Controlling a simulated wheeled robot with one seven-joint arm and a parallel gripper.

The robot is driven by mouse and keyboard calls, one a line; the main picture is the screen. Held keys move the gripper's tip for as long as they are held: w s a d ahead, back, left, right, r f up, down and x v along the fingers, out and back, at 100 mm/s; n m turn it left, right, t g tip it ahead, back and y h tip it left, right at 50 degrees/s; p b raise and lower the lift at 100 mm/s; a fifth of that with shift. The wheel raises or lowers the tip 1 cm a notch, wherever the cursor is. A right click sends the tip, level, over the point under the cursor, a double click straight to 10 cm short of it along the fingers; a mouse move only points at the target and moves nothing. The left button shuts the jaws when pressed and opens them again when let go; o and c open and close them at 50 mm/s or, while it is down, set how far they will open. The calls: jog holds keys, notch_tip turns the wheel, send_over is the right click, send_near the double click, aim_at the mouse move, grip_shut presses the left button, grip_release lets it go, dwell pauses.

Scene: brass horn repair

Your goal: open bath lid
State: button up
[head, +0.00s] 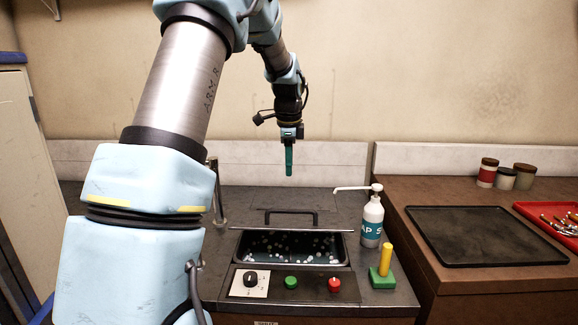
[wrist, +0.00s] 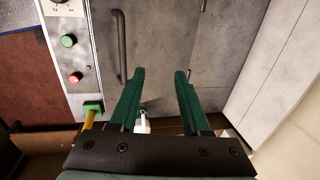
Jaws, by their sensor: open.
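The bath lid (head: 335,222) is a grey flat plate behind the bath's control panel, with a dark bar handle (head: 291,211) standing on it. The lid lies flat in the wrist view (wrist: 165,35), with its handle (wrist: 122,45) left of my fingers. Below the lid's front edge the dark bath (head: 292,257) shows pale beads; I cannot tell whether through a window or an opening. My gripper (head: 289,172) hangs above and apart from the handle, green fingers pointing down. In the wrist view my gripper (wrist: 160,75) is open and empty.
A soap pump bottle (head: 372,222) and a yellow-handled green block (head: 382,270) stand right of the bath. A tap (head: 215,190) is at left. The control panel (head: 312,285) has a knob and green and red buttons. A black tray (head: 470,235) lies on the right counter.

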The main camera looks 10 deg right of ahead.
jog(key=shift+w+d+r, duration=0.1)
jog(key=shift+w+r, duration=0.15)
jog(key=shift+r, duration=0.65)
jog(key=shift+w+r, duration=0.2)
jog(key=shift+r, duration=0.7)
